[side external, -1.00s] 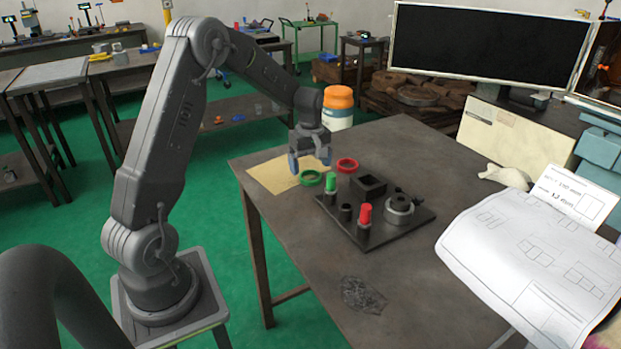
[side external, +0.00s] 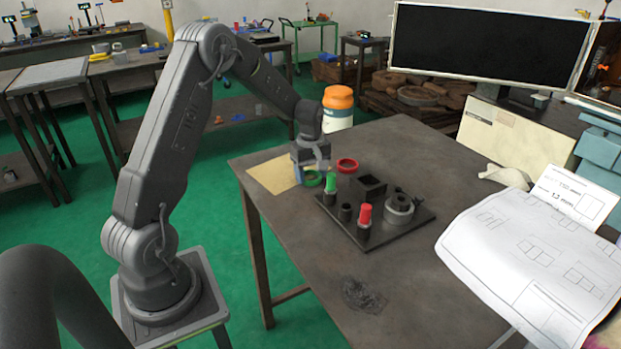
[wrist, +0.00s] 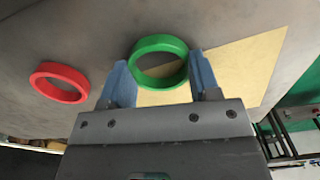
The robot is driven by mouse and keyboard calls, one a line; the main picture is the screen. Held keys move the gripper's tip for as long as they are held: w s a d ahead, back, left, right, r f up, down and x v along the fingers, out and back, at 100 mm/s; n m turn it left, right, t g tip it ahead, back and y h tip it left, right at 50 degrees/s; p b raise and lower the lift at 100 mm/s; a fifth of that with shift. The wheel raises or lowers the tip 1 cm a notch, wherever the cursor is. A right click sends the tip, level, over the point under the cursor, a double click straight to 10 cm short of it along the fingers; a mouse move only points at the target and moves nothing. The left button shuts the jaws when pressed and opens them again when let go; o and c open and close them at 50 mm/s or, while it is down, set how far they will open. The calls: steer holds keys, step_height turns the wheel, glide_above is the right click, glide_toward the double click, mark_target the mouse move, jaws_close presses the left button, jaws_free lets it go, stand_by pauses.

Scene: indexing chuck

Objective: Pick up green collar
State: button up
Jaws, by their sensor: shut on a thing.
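The green collar (wrist: 140,79) is a ring between the two blue fingers of my gripper (wrist: 162,78) in the wrist view. My gripper is shut on it. In the side view my gripper (side external: 312,174) is low over the table, and the green collar (side external: 312,181) shows partly behind the fingers. Whether the collar touches the table I cannot tell. A red collar (side external: 347,165) lies on the table just right of my gripper; it also shows at the left of the wrist view (wrist: 58,82).
A tan sheet (side external: 268,174) lies on the table beside my gripper. A dark fixture plate (side external: 398,232) with green and red capped pegs (side external: 331,183), a square block (side external: 369,187) and a round grey chuck (side external: 398,209) stands close at right. An orange-topped bottle (side external: 338,108) stands behind.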

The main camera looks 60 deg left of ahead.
steer(key=shift+r, duration=0.1)
steer(key=shift+c, duration=0.3)
step_height(320, 180, up, 4)
steer(key=shift+r, duration=0.15)
steer(key=s+a+r, duration=0.6)
steer(key=s, duration=0.3)
steer(key=w+d, duration=0.6)
steer(key=d, duration=0.4)
steer(key=w+d+r, duration=0.1)
steer(key=w+d, duration=0.5)
steer(key=d, duration=0.4)
steer(key=w+d, duration=0.6)
steer(key=d, duration=0.4)
steer(key=shift+w+r+n, duration=0.2)
steer(key=shift+r+n, duration=0.15)
steer(key=shift+n, duration=0.05)
steer(key=shift+d+f, duration=0.1)
steer(key=shift+f, duration=0.05)
steer(key=shift+f, duration=3.25)
